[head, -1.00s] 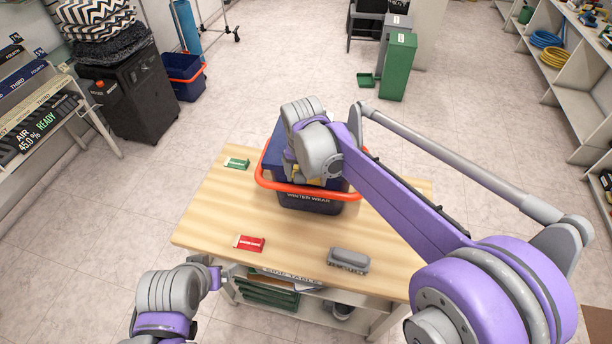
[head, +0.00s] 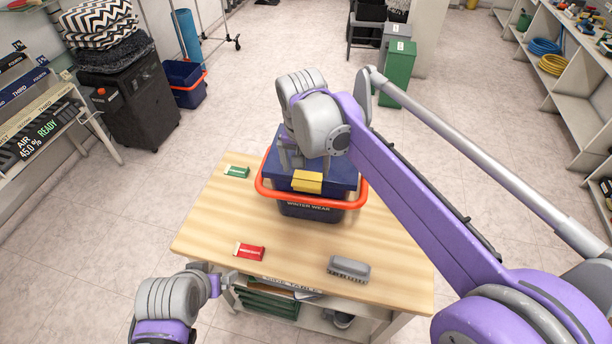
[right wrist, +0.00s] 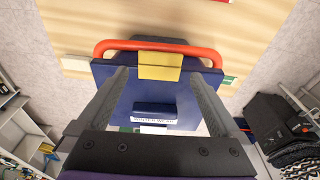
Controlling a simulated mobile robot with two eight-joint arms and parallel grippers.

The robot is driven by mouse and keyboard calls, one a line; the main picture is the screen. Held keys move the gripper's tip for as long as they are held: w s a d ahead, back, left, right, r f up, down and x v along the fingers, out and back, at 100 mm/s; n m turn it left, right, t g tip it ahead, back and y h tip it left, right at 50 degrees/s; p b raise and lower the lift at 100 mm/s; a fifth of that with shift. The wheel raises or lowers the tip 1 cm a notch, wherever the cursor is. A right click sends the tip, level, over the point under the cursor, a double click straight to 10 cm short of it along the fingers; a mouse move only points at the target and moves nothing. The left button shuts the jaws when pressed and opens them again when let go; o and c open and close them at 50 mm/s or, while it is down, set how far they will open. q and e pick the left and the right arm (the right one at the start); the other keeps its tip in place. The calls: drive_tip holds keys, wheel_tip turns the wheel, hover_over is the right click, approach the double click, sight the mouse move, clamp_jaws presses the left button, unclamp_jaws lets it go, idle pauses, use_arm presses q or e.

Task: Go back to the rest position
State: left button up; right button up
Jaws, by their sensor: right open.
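My right gripper (right wrist: 160,88) is open and empty in the right wrist view, its two fingers apart above a dark blue lid. In the head view my right gripper (head: 290,158) hangs over the blue bin (head: 310,210) labelled "WINTER WEAR", its fingers partly hidden by the wrist. The bin stands on the wooden table (head: 210,225) with an orange handle (head: 348,203) around it.
On the table lie a green packet (head: 237,171), a red packet (head: 249,251) and a grey brush (head: 349,267). A green bin (head: 398,72) stands behind. Shelves (head: 575,80) line the right side. Open floor surrounds the table.

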drive_tip(key=shift+s+r, duration=0.2)
drive_tip(key=shift+r, duration=0.9)
drive_tip(key=s+d+f+n+t, duration=0.1)
drive_tip(key=s+d+f+t, duration=0.1)
drive_tip(key=s+d+f, duration=0.4)
drive_tip(key=s+d+f+n+t, duration=0.2)
drive_tip(key=s+d+f, duration=0.5)
drive_tip(key=s, duration=0.7)
drive_tip(key=shift+d, duration=0.7)
